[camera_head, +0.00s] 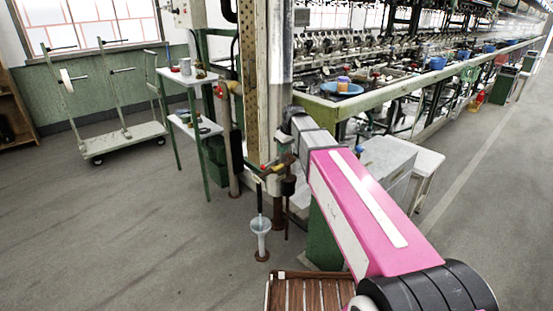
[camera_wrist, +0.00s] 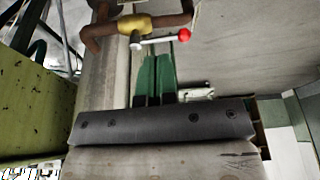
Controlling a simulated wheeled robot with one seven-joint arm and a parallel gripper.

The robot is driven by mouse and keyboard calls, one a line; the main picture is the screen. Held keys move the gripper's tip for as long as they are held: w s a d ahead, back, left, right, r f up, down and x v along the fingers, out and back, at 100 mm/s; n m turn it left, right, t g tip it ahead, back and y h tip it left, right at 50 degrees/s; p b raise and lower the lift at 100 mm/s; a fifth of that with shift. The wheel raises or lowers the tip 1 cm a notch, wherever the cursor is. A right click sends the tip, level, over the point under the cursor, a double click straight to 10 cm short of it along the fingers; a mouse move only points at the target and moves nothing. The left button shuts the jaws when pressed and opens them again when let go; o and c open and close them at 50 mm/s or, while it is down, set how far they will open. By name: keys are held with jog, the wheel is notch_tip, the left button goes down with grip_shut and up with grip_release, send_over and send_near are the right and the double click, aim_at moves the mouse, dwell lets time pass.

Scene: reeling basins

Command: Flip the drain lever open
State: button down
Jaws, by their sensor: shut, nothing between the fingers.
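The drain lever (camera_wrist: 160,40) is a silver handle with a red knob (camera_wrist: 184,34). It points right from a brass valve body (camera_wrist: 135,24) on a rusty pipe, at the top of the wrist view. My gripper (camera_wrist: 156,57) is shut and empty, its narrow fingers side by side just below the handle in the picture. I cannot tell whether they touch it. In the head view the yellow valve (camera_head: 269,167) shows small beside the post, left of my pink arm. My fingers are not clear there.
A funnel-topped drain pipe (camera_head: 261,228) stands under the valve. A large post (camera_head: 265,90) rises behind it. The long reeling bench (camera_head: 400,95) runs to the back right, and a white stool (camera_head: 428,163) stands right of my arm.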

aim_at(269, 164)
jog(key=w+a+f, duration=0.4)
jog(key=a+f, duration=0.1)
jog(key=f, duration=0.5)
jog(key=shift+w, duration=0.2)
jog(key=shift+a, duration=0.1)
jog(key=shift+w+a+f, duration=0.15)
jog(key=shift+w+a, duration=0.3)
jog(key=shift+a, duration=0.15)
